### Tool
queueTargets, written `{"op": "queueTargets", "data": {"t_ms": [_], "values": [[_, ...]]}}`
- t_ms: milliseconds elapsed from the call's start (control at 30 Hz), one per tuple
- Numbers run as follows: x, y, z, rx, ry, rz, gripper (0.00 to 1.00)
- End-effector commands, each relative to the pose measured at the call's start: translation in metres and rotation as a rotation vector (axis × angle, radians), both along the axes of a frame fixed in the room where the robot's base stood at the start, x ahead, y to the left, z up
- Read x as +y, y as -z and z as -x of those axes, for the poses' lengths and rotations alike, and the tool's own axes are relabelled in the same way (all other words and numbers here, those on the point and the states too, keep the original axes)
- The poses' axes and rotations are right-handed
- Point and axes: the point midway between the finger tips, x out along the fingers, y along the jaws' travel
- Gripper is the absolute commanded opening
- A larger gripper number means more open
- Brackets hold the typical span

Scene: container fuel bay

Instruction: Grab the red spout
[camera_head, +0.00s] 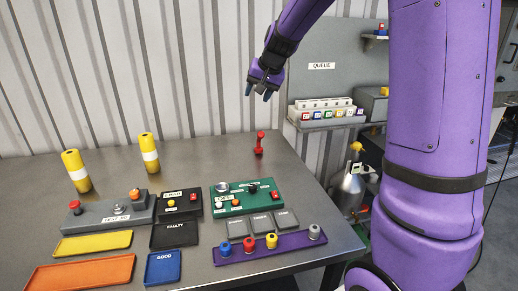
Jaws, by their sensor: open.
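The red spout (259,143) stands upright on the grey metal table (317,216), near its back edge and right of the middle. It is small in the head view, with a thin body and a wider top. My gripper (259,91) hangs from my purple arm above and behind the table's back edge in the picture. Its fingers point down and are apart, with nothing between them. A clear gap separates the fingertips from the spout below.
A green panel box (231,201) sits in front of the spout. A purple tray (292,242) with several coloured knobs lies nearer the front. Yellow posts (150,153) stand at the left. The QUEUE shelf (330,122) is at the right. The table around the spout is clear.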

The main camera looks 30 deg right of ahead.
Motion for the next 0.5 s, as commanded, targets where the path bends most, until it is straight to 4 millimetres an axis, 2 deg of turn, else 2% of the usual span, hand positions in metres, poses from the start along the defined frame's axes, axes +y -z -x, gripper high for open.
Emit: {"op": "queueTargets", "data": {"t_ms": [33,200,400,500], "values": [[-0.011,0.015,-0.019,0.006,0.028,-0.006,0.51],[-0.043,0.061,-0.073,0.006,0.122,-0.024,0.51],[-0.083,0.124,-0.126,0.006,0.226,-0.029,0.51],[-0.099,0.152,-0.143,0.005,0.267,-0.027,0.51]]}}
